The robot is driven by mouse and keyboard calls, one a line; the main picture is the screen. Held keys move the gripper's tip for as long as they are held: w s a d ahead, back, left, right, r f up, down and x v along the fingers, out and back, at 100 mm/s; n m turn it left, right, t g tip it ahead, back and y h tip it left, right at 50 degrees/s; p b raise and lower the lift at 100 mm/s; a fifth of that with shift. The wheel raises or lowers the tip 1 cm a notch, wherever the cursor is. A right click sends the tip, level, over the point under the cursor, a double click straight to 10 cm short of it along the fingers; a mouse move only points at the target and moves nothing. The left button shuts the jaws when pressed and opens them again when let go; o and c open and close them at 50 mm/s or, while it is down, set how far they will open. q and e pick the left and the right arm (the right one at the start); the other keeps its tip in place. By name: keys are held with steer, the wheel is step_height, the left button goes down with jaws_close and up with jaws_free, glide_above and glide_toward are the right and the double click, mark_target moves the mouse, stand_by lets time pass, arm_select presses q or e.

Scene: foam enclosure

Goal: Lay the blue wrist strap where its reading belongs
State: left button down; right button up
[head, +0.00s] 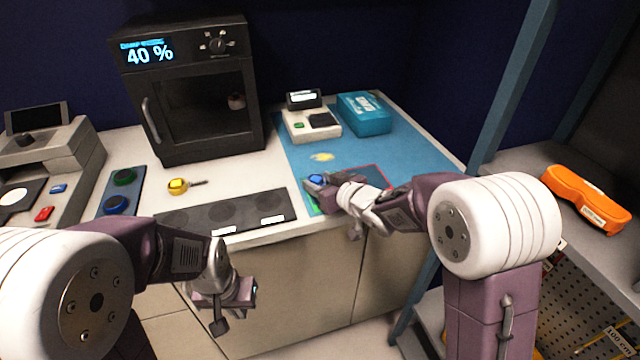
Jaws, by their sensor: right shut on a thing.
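A blue wrist strap (316,180) is at the fingers of my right gripper (325,187), which is shut on it. The strap is low over the front of the blue mat (290,155), and the gripper partly hides it. I cannot tell whether it touches the mat. A green patch (311,208) shows just below it, and a red-outlined area (377,170) lies to its right, partly behind my arm. A small tester with a display (310,122) stands at the back of the mat; its reading is too small to make out. My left gripper (232,308) is empty and looks open, in front of the counter.
A blue tray (132,188) holds a green coil (124,177) and a blue coil (116,204). A black cabinet (185,90) shows 40 %. A teal box (363,113), a yellow-topped tool (178,186) and a dark three-pad strip (222,211) are on the counter.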

steer(key=shift+f, duration=0.2)
steer(key=o, duration=1.5)
steer(key=shift+c, duration=0.2)
steer(key=shift+r, duration=0.15)
steer(key=shift+s+r, duration=0.1)
steer(key=shift+r, duration=0.1)
steer(key=p+v, duration=0.2)
steer(key=v, duration=1)
steer(key=shift+p, duration=0.35)
steer(key=shift+f, duration=0.1)
